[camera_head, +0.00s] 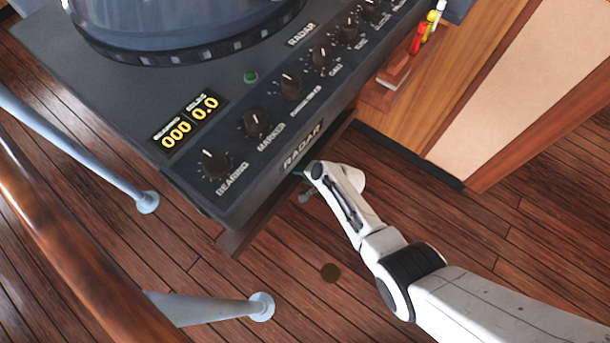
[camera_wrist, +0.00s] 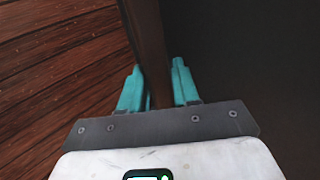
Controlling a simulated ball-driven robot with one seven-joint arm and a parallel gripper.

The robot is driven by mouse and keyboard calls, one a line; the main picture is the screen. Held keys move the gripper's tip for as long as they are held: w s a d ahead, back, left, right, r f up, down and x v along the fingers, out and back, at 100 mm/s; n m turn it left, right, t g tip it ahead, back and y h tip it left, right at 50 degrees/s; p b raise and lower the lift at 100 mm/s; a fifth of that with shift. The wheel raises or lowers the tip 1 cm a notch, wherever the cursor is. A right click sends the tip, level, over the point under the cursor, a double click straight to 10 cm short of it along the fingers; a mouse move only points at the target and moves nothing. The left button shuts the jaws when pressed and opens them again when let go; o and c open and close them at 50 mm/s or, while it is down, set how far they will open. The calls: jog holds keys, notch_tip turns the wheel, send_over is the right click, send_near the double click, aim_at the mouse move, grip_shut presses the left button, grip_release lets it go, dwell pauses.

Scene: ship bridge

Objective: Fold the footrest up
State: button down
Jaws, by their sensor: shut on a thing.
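The footrest (camera_head: 236,241) is a dark brown wooden board under the front of the grey radar console (camera_head: 200,135). Its near-left end and part of its outer edge show; the console hides the rest. In the wrist view the footrest (camera_wrist: 147,30) appears as a narrow brown edge running between the two teal fingers. My gripper (camera_wrist: 157,68) is shut on this edge, one finger on each side. In the head view my gripper (camera_head: 300,188) is below the console's front edge, partly hidden by my wrist.
A wooden handrail (camera_head: 60,245) with grey posts (camera_head: 215,308) stands on the left. A wooden cabinet (camera_head: 520,90) with a pale panel stands at the upper right. Red and yellow markers (camera_head: 420,38) stand near the console. Plank floor (camera_head: 330,310) is open in front of the console.

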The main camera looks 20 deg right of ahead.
jog(key=shift+w+a+r, duration=0.15)
jog(key=shift+w+r, duration=0.1)
jog(key=c, duration=1)
grip_release()
jog(key=shift+s+f, duration=0.1)
jog(key=shift+o, duration=0.2)
jog(key=p+v, duration=0.5)
jog(key=v, duration=0.5)
jog(key=shift+s+d, duration=0.25)
jog(key=shift+s, duration=0.05)
jog(key=s+d+r+n+g+h, duration=0.1)
jog(key=s+d+r+n+g, duration=0.1)
jog(key=s+r, duration=0.4)
jog(key=s+d+r+n+g+h, duration=0.2)
jog(key=s+d+r+n, duration=0.3)
jog(key=s, duration=0.7)
jog(key=s+d+r+n+g+h, duration=0.2)
jog(key=s+d+r+n, duration=0.1)
jog(key=s+r, duration=0.4)
jog(key=shift+s+d+r, duration=0.3)
jog(key=shift+s+d, duration=0.1)
jog(key=shift+s, duration=0.8)
